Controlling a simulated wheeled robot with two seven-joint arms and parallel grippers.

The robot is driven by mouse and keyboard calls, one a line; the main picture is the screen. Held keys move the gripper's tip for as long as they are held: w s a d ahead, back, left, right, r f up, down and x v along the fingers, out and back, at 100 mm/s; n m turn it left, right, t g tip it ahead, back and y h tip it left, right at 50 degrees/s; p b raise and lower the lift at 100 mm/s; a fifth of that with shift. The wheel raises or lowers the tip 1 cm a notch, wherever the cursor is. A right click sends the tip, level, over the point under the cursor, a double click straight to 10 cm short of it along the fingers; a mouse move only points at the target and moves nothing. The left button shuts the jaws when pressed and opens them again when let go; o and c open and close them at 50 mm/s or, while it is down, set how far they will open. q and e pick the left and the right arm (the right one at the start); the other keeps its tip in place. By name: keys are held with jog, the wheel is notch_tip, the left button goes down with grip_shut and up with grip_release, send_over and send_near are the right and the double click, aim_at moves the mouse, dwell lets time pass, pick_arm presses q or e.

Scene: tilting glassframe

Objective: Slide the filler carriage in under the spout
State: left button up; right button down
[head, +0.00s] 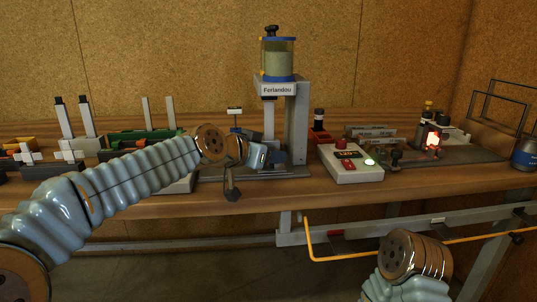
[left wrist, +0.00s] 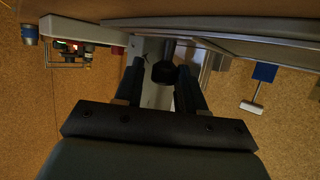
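The filler stands at the back middle of the bench, with its clear tank (head: 278,58) above a grey column (head: 298,130). The spout (head: 269,98) shows as a short dark part under the name plate. My left gripper (head: 277,157) reaches in low before the column, over the filler's base (head: 265,174), and hides most of the carriage. In the left wrist view, its two dark fingers (left wrist: 163,84) stand apart, with a round black knob (left wrist: 163,72) between or just beyond their tips. I see no clear contact. My right arm is low at right; its gripper is out of view.
A white control box (head: 350,165) with a lit green button stands right of the filler. A green bin (head: 140,134) and upright posts stand at left. An orange rail (head: 365,258) runs below the bench's front edge.

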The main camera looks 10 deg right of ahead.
pick_arm(q)
jog(key=b+v, duration=0.2)
jog(key=v, duration=1.1)
jog(key=shift+s+a+r, duration=0.2)
jog(key=shift+s+a, duration=0.05)
